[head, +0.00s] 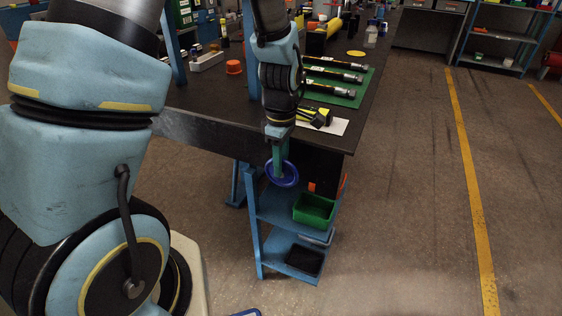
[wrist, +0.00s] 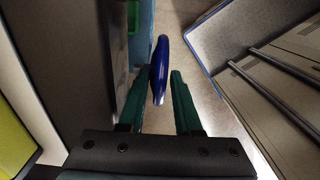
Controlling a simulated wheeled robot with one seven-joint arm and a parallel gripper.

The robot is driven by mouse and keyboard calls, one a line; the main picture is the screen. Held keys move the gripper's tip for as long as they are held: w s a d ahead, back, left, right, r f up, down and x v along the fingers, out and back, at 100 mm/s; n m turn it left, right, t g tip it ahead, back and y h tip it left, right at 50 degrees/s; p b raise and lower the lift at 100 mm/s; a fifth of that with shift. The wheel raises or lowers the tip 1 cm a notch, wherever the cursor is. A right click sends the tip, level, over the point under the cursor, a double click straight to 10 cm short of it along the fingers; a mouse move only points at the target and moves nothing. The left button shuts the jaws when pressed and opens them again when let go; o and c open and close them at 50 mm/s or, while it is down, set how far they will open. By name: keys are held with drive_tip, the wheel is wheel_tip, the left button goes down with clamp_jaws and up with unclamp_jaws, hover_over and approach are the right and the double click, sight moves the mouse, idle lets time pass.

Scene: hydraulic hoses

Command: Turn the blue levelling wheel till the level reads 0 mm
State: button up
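The blue levelling wheel (head: 290,176) is at the near end of the dark workbench, below its top. My gripper (head: 279,165) points down at the wheel, and its green fingers overlap it in the head view. In the wrist view the wheel's rim (wrist: 158,62) shows edge-on between the two fingertips of my gripper (wrist: 160,80). The fingers are apart, with a clear gap between the rim and the right finger. The rim is close to the left finger; whether they touch I cannot tell. No level reading is legible in either view.
Below the wheel, a blue shelf stand (head: 268,212) holds a green bin (head: 315,209) and a dark tray (head: 304,260). On the bench, black hoses (head: 333,75) lie on a green mat (head: 346,101), near a yellow-and-black item (head: 318,116).

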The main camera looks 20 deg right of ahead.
clamp_jaws()
idle(0.3)
drive_tip(key=shift+s+d+f+t+y+p, duration=0.15)
drive_tip(key=shift+s+t+y+p, duration=0.15)
drive_tip(key=shift+t+y+p, duration=0.25)
drive_tip(key=shift+y, duration=0.25)
drive_tip(key=shift+s+d+t+y+p, duration=0.2)
drive_tip(key=shift+s+t+y+p, duration=0.1)
drive_tip(key=shift+t+y+p, duration=0.8)
unclamp_jaws()
drive_tip(key=shift+w+d, duration=0.1)
